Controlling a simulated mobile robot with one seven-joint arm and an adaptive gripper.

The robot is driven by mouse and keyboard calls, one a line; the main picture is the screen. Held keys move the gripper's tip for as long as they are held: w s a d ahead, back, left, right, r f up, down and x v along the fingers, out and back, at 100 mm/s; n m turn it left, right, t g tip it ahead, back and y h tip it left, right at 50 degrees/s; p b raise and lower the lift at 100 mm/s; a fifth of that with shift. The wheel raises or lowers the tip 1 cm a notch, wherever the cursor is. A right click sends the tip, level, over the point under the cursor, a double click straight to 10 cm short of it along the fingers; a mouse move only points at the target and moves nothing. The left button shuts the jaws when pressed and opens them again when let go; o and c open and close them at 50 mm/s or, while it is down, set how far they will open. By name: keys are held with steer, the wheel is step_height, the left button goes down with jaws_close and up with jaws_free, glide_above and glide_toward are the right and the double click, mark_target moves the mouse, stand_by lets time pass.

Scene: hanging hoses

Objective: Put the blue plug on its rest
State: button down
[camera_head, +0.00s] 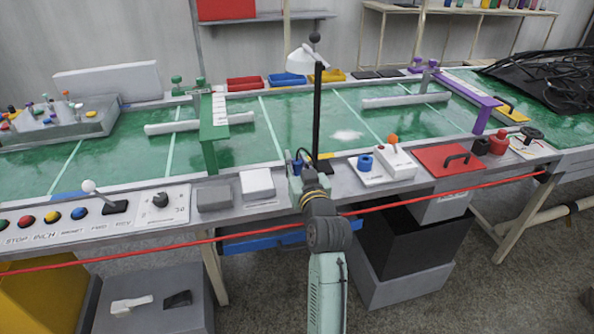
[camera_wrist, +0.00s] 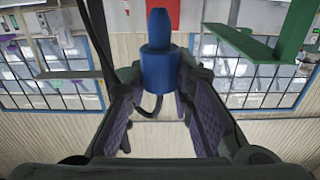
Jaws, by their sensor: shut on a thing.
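The blue plug (camera_wrist: 157,72) is held between the two fingers of my gripper (camera_wrist: 158,105) in the wrist view, with its narrower end pointing up in the picture. A dark hose curves behind the fingers. In the head view my gripper (camera_head: 298,168) is over the front edge of the bench, next to a black post; a small bit of blue shows at its tip. A blue round fitting (camera_head: 365,164) stands on a white plate to the right of my gripper. I cannot tell whether it is the plug's rest.
A black upright post (camera_head: 317,115) stands just beside my gripper. A grey block (camera_head: 214,196) and a white block (camera_head: 257,184) are to the left; a white box with an orange knob (camera_head: 396,160) and a red panel (camera_head: 450,160) are to the right. A red cord (camera_head: 440,196) runs along the front.

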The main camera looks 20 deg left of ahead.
mark_target(297, 173)
steer(key=shift+f, duration=1.7)
steer(key=shift+f, duration=0.3)
steer(key=c, duration=1.4)
jaws_free()
steer(key=shift+r, duration=0.1)
steer(key=shift+r, duration=0.2)
steer(key=b+v, duration=0.2)
steer(key=v, duration=1)
steer(key=shift+b, duration=0.4)
